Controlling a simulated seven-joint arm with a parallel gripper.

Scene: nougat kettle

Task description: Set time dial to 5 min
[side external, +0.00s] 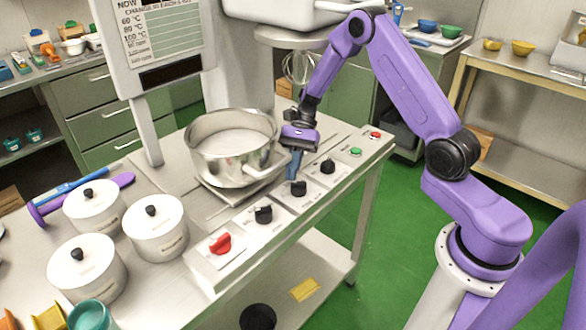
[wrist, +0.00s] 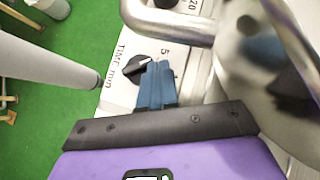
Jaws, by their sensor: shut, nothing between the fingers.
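The black time dial (wrist: 136,66) sits on a white plate marked "TIME min" in the wrist view. A printed "5" (wrist: 166,51) stands to its upper right. The dial's pale mark leans to the upper right, roughly toward the 5; the exact setting is hard to tell. My gripper (wrist: 158,72) is shut and empty, its blue fingertips right beside the dial. Whether they touch it I cannot tell. In the side view, my gripper (side external: 291,177) reaches down to a black dial (side external: 299,188) on the front panel, its top partly covered by the fingers.
A steel kettle (side external: 205,165) stands just left of my gripper, its handle sticking out toward the panel. Other black dials (side external: 328,166) (side external: 263,214), a red knob (side external: 220,243), a green button (side external: 355,152) and a red button (side external: 375,135) share the panel. Lidded white pots (side external: 157,230) stand left.

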